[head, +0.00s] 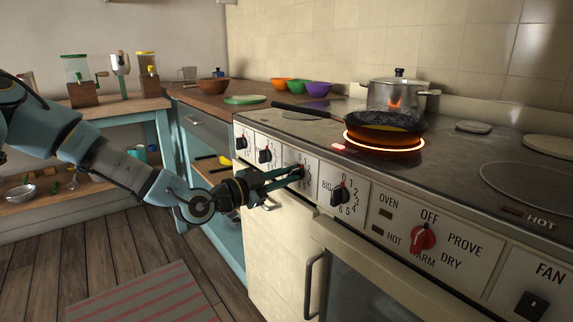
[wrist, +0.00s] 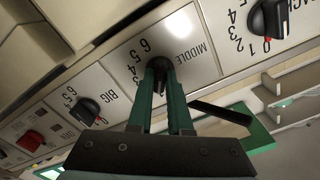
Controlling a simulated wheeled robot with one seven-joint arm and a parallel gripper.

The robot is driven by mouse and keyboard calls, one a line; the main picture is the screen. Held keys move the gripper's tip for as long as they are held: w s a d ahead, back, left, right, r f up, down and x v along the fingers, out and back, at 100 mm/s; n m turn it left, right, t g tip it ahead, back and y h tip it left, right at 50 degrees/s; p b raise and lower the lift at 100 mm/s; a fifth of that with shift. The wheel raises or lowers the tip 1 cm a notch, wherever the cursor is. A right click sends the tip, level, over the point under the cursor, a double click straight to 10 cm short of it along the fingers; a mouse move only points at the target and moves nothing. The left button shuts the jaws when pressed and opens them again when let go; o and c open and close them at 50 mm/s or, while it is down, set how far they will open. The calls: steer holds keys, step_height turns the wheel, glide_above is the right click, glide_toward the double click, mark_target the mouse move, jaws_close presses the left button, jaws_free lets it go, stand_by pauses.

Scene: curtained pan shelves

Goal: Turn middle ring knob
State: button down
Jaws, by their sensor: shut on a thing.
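The middle ring knob (wrist: 161,66) is black and sits on a white panel marked MIDDLE with numbers around it. In the wrist view my gripper (wrist: 160,72) has its two green fingers on either side of this knob, shut on it. The fingers hide part of the knob and its pointer. In the head view my gripper (head: 297,172) reaches from the left to the third knob panel (head: 292,157) on the stove front.
The BIG knob (head: 342,192) is close on the right, with the red oven knob (head: 423,237) beyond it. A frying pan (head: 380,121) sits on a glowing red ring (head: 410,146) above. A pot (head: 396,93) stands behind. An oven door handle (head: 309,287) sticks out below.

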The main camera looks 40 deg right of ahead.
steer(key=shift+d+r+n+p, duration=0.1)
steer(key=shift+r+n+p, duration=0.15)
steer(key=shift+n+p, duration=0.45)
steer(key=n, duration=0.3)
steer(key=shift+f, duration=0.15)
steer(key=shift+n+p, duration=0.7)
steer(key=shift+n, duration=0.4)
steer(key=c, duration=0.8)
jaws_free()
steer(key=shift+a+f, duration=0.1)
steer(key=shift+a, duration=0.95)
steer(key=a, duration=0.6)
steer(key=shift+w, duration=0.2)
